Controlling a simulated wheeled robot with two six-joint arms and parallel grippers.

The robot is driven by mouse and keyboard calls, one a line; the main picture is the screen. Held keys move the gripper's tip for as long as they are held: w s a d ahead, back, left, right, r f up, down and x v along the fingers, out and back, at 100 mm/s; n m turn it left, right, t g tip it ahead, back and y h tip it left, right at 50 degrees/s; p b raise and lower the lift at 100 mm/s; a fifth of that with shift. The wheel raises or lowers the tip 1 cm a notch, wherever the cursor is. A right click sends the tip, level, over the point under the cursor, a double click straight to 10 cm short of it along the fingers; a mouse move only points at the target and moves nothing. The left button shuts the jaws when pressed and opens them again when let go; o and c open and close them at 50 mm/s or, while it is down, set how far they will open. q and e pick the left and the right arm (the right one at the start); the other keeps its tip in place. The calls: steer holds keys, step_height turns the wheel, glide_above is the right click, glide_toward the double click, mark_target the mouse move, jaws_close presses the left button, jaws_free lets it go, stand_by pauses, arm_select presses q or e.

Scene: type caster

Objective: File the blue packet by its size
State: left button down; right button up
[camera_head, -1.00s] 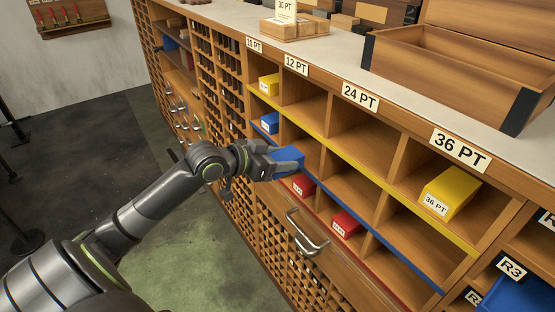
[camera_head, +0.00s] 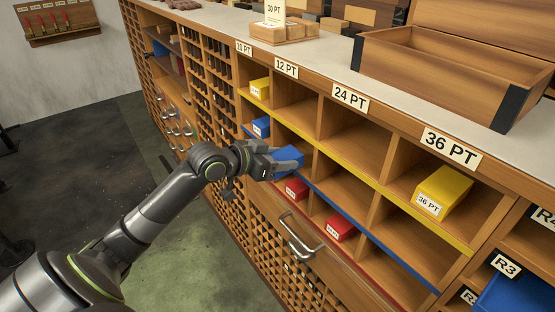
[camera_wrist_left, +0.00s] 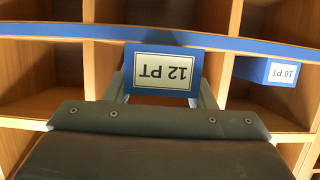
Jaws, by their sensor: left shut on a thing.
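My left gripper (camera_head: 268,164) is shut on the blue packet (camera_head: 289,158). In the left wrist view the packet (camera_wrist_left: 163,72) sits between the fingers, its 12 PT label upside down in the picture. It is at the front of the rack's blue-edged row, by the column under the 12 PT sign (camera_head: 286,68). I cannot tell how far it is inside the compartment. Another blue packet (camera_head: 261,127), labelled 10 PT in the left wrist view (camera_wrist_left: 268,70), lies in the compartment to its left in the head view. My right gripper is not in view.
Yellow packets stand in the top row, at 10 PT (camera_head: 260,88) and 36 PT (camera_head: 444,190). Red packets (camera_head: 296,188) (camera_head: 340,229) lie in the lower row. Dividers and the blue edge strip (camera_head: 345,208) border the compartments. A metal handle (camera_head: 299,240) juts out below.

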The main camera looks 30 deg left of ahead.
arm_select(q)
steer(key=shift+w+d+r+b, duration=0.15)
steer(key=shift+w+d, duration=0.35)
steer(key=shift+w, duration=0.65)
steer(key=shift+w+d+f+b, duration=0.15)
steer(key=shift+w+d, duration=0.3)
steer(key=shift+w, duration=0.65)
steer(key=shift+w+d+r+b, duration=0.1)
steer(key=shift+w+d+b, duration=0.3)
steer(key=shift+w, duration=0.75)
steer(key=c, duration=0.6)
jaws_free()
steer(key=shift+o, duration=0.2)
steer(key=p+v, duration=0.2)
steer(key=v, duration=1.5)
steer(key=shift+s, duration=0.2)
steer(key=shift+a, duration=0.1)
